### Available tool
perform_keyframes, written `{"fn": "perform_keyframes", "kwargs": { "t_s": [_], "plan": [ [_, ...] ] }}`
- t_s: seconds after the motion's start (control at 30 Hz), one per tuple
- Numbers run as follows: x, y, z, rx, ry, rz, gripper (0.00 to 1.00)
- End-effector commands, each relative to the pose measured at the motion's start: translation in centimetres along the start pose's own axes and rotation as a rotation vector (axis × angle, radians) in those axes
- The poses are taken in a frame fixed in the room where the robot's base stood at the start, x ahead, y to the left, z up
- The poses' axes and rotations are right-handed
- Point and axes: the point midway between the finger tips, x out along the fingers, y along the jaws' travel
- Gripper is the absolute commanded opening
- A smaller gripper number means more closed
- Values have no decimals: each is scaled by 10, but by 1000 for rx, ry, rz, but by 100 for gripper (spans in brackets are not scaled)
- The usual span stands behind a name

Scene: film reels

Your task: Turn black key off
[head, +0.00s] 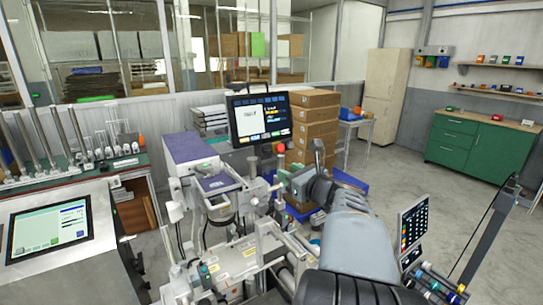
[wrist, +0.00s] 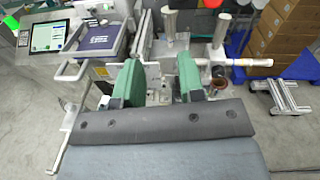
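I cannot make out a black key in either view; it is hidden or too small to tell. The machine (head: 238,262) that fills the middle of the head view has pale housings, rods and small coloured buttons. In the wrist view, my gripper (wrist: 159,80) shows two green fingers with a clear gap between them. It is open, with nothing seen held, and is above the machine's metal parts.
A monitor (head: 262,119) stands behind the machine, with stacked cardboard boxes (head: 315,125) to its right. A touchscreen (head: 48,228) is at the left, and another screen (head: 413,224) is at the right. A green cabinet (head: 470,143) stands far right, beyond open floor (head: 400,175).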

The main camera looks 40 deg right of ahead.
Motion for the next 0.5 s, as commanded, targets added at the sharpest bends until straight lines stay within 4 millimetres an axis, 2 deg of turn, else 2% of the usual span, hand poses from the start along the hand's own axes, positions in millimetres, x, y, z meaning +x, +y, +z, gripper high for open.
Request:
{"fn": "perform_keyframes", "kwargs": {
  "t_s": [0.03, 0.17, 0.27, 0.5],
  "plan": [
    [-2, -11, 1, 39, -20, -30, 36],
    [2, -24, 6, 100, -53, -66, 36],
    [16, -27, 8, 109, -58, -70, 36],
    [63, -30, 11, 107, -56, -68, 36]
  ]
}}
